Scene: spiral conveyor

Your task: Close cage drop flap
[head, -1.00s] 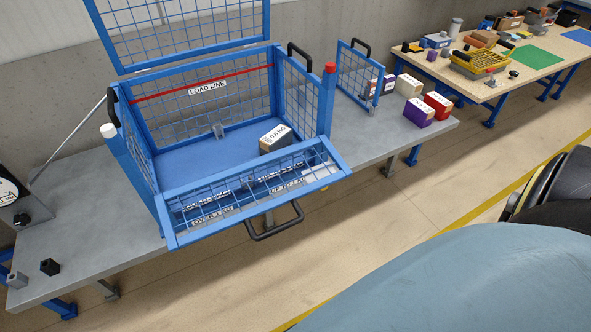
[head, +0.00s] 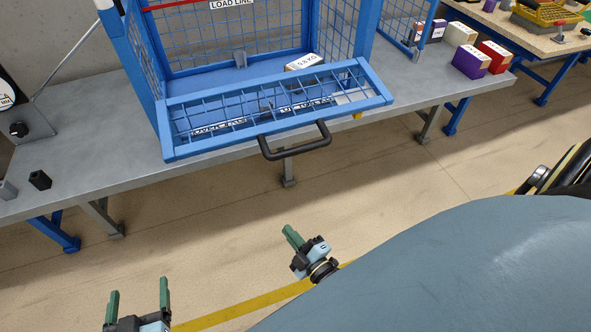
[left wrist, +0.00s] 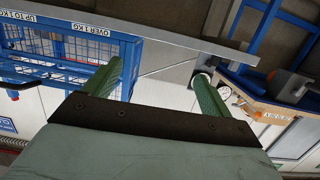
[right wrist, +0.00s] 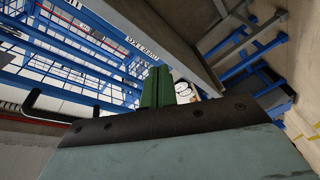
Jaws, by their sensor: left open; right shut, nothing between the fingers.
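The drop flap (head: 345,84) is a blue mesh panel on the front of the blue cage (head: 156,100). It hangs outward and down from the cage opening, with its black handle (head: 294,146) at its outer edge. My left gripper (head: 139,292) is open and empty, low at the bottom left of the head view and well below the flap. My right gripper (head: 291,238) is shut and empty, below the handle and apart from it. The flap handle also shows at the left of the right wrist view (right wrist: 32,100).
A white box (head: 303,63) lies inside the cage behind the flap. The grey table (head: 85,150) carries the cage. Several boxes, including a purple one (head: 470,62), stand at its right. The floor in front is clear.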

